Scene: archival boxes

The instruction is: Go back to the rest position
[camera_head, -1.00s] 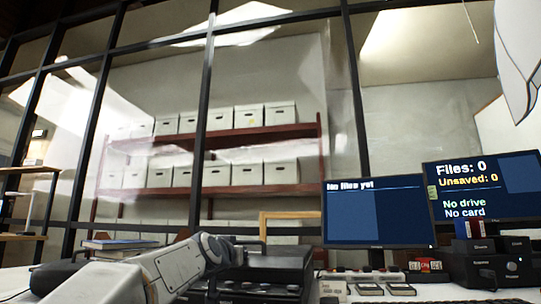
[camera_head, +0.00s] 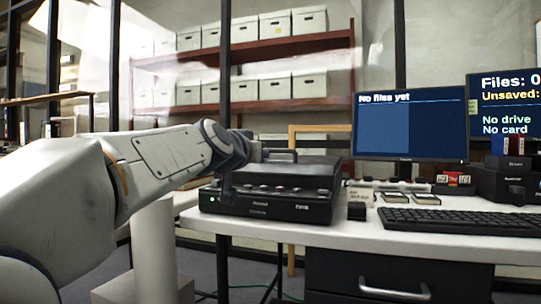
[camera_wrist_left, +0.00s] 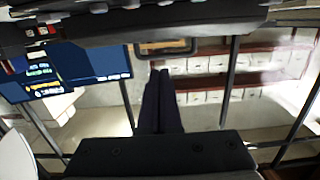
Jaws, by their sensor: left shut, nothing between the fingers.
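My left arm reaches in from the left in the head view. Its wrist is beside the black flat device on the desk, and the dark left gripper (camera_head: 229,186) hangs in front of that device, hard to make out against it. In the left wrist view the two dark fingers (camera_wrist_left: 159,78) lie together, shut with nothing between them. I cannot tell whether the gripper touches the device (camera_head: 290,207). My right gripper is in neither view.
The white desk (camera_head: 400,238) holds a keyboard (camera_head: 455,220), a monitor (camera_head: 408,125), a second monitor and small black boxes at right. A drawer (camera_head: 397,275) is below. Shelves with white archival boxes (camera_head: 275,88) stand behind the window frame.

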